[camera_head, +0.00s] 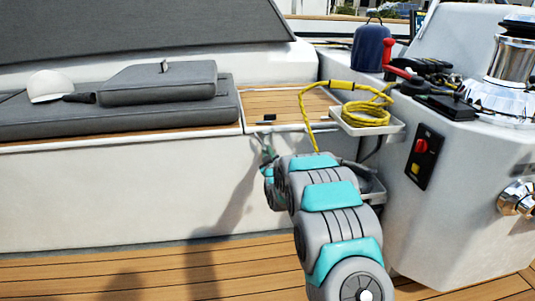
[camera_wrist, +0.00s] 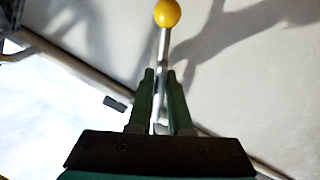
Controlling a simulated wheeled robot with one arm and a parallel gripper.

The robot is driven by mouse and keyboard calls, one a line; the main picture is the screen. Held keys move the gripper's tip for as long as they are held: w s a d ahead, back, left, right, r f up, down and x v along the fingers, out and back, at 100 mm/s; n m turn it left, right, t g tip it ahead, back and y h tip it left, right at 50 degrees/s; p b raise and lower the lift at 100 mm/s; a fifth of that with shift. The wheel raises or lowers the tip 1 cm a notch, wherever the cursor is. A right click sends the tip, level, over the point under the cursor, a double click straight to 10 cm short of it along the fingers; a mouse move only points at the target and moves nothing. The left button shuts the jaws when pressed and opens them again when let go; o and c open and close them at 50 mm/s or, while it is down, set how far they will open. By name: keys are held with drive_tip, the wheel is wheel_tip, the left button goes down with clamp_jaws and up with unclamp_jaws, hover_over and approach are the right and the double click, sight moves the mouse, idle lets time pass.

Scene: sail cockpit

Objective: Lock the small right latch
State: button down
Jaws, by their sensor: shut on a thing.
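In the wrist view my gripper (camera_wrist: 160,75) has its two green fingers closed around a thin metal lever (camera_wrist: 163,48) tipped with a yellow ball knob (camera_wrist: 167,13). The lever sticks out beyond the fingertips. I cannot tell whether this lever is part of the small right latch. My gripper is at the white seat front below the lid, partly hidden by my arm.
Yellow rope (camera_head: 365,112) lies in a white tray (camera_head: 397,128) and hangs over its side. A lower tray (camera_head: 376,190) is partly behind my arm. A switch panel (camera_head: 424,156) and winch (camera_head: 512,62) are at the right. Grey cushions (camera_head: 160,84) lie at the left.

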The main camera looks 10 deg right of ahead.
drive_tip(key=m, duration=0.6)
drive_tip(key=shift+f, duration=0.15)
drive_tip(key=shift+b, duration=0.3)
drive_tip(key=c, duration=0.9)
unclamp_jaws()
drive_tip(key=shift+s, duration=0.15)
drive_tip(key=shift+s+p, duration=0.3)
drive_tip(key=shift+s, duration=3.5)
